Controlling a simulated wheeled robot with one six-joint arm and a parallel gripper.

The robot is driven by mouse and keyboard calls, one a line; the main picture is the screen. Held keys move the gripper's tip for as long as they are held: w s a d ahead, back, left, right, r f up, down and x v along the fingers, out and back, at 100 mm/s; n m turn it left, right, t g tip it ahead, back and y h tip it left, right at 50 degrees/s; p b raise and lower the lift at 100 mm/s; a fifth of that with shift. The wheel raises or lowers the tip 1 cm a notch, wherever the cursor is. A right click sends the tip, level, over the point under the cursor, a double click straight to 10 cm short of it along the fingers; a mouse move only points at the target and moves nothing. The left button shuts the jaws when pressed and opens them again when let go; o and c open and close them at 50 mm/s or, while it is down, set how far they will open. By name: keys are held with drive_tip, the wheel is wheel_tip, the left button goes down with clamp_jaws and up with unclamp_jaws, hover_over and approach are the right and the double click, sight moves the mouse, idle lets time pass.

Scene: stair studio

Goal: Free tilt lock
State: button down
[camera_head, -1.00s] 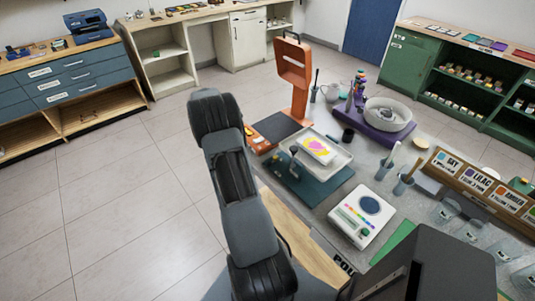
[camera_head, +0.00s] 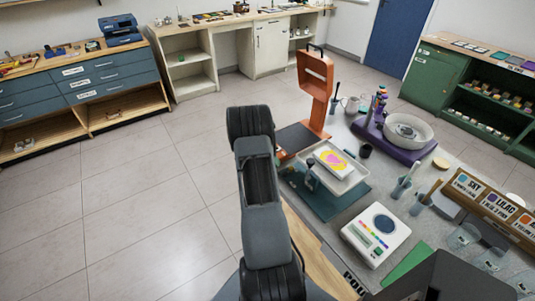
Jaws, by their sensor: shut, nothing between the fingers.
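A shallow white tray (camera_head: 352,184) holds a white sheet with a pink and yellow print (camera_head: 336,159). It sits over a teal base plate (camera_head: 330,204) on the table. A small dark upright lever or knob (camera_head: 311,179) stands at the tray's left side, over the base; it may be the tilt lock, but I cannot tell its setting. My arm rises in the foreground, left of the table. My gripper is not in view.
An orange stand (camera_head: 314,92) is behind the tray. A purple base (camera_head: 384,140) carries a round white bowl (camera_head: 408,128). A white console (camera_head: 364,246) and cups with tools (camera_head: 400,188) stand in front and right. Open floor (camera_head: 130,200) lies left.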

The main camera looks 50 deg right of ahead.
drive_tip(key=shift+s+d+f+p, duration=0.2)
drive_tip(key=shift+s+d, duration=0.2)
drive_tip(key=shift+s, duration=0.4)
drive_tip(key=shift+s+d+f+p, duration=0.15)
drive_tip(key=shift+s+d, duration=0.25)
drive_tip(key=shift+s, duration=0.4)
drive_tip(key=shift+r, duration=0.1)
